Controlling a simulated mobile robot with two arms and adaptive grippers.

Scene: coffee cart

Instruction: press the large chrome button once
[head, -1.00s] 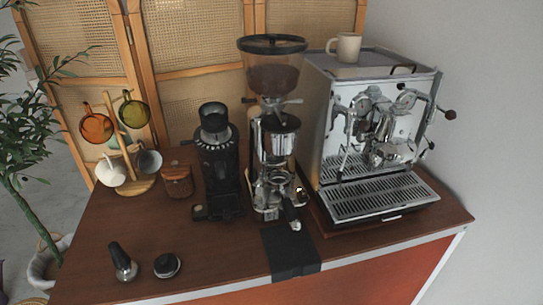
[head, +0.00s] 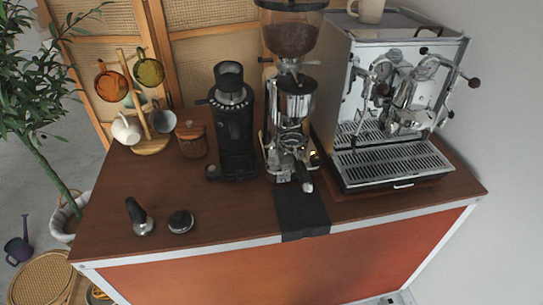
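The large chrome button is too small for me to pick out with certainty. A chrome and black grinder (head: 294,100) with a bean hopper (head: 291,33) stands mid-cart; a small shiny round part (head: 314,158) shows low on its right side. The chrome espresso machine (head: 345,112) stands to its right, with levers and knobs on its front and a drip tray (head: 392,162) below. I cannot tell which chrome part is the button. Neither of my grippers is in view.
A black grinder (head: 235,130), a jar (head: 191,138) and a mug tree (head: 150,146) stand left of the chrome grinder. A tamper (head: 139,218) and a round black tool (head: 180,221) sit at front left. A dark mat (head: 301,214) hangs over the front edge. The front-middle top is clear.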

